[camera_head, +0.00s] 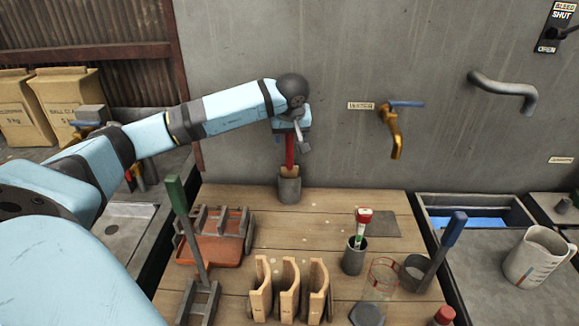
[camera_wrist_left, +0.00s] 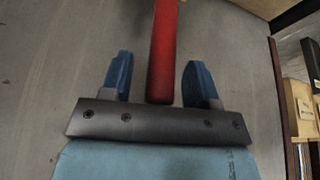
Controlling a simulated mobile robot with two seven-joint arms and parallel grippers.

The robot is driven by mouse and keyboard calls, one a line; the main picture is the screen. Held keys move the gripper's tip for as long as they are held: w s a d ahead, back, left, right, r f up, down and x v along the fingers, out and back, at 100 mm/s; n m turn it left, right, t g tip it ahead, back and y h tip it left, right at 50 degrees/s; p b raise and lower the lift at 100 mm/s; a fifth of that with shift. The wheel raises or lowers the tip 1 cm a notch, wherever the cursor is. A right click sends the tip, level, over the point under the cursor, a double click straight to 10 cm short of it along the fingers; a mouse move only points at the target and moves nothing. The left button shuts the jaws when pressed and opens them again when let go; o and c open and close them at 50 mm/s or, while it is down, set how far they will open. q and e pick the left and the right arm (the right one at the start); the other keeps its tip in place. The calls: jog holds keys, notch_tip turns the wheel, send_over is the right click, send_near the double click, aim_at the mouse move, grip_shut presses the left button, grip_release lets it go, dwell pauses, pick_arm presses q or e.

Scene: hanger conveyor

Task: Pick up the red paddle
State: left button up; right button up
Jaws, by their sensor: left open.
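The red paddle (camera_head: 290,150) stands upright in a grey cup (camera_head: 289,188) at the back of the wooden table. Its red handle points up, and a tan part shows at the cup's mouth. My left gripper (camera_head: 291,138) is at the top of the handle. In the left wrist view, the red handle (camera_wrist_left: 163,50) lies between the two blue fingers of the gripper (camera_wrist_left: 160,72). A gap shows on each side, so the fingers are open around it. The paddle's lower end is hidden in the cup. My right gripper is not in view.
Wooden holders (camera_head: 288,285), a red tray (camera_head: 221,250) and a green-handled lever (camera_head: 186,220) stand in front. A small cup (camera_head: 354,258) holds a red-topped tool. A blue-handled lever (camera_head: 447,242) is at right. A brass tap (camera_head: 394,135) juts from the wall.

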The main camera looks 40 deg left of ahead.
pick_arm(q)
jog(key=shift+a+f, duration=0.1)
jog(key=shift+f, duration=0.25)
jog(key=c, duration=1)
jog(key=shift+r, duration=0.1)
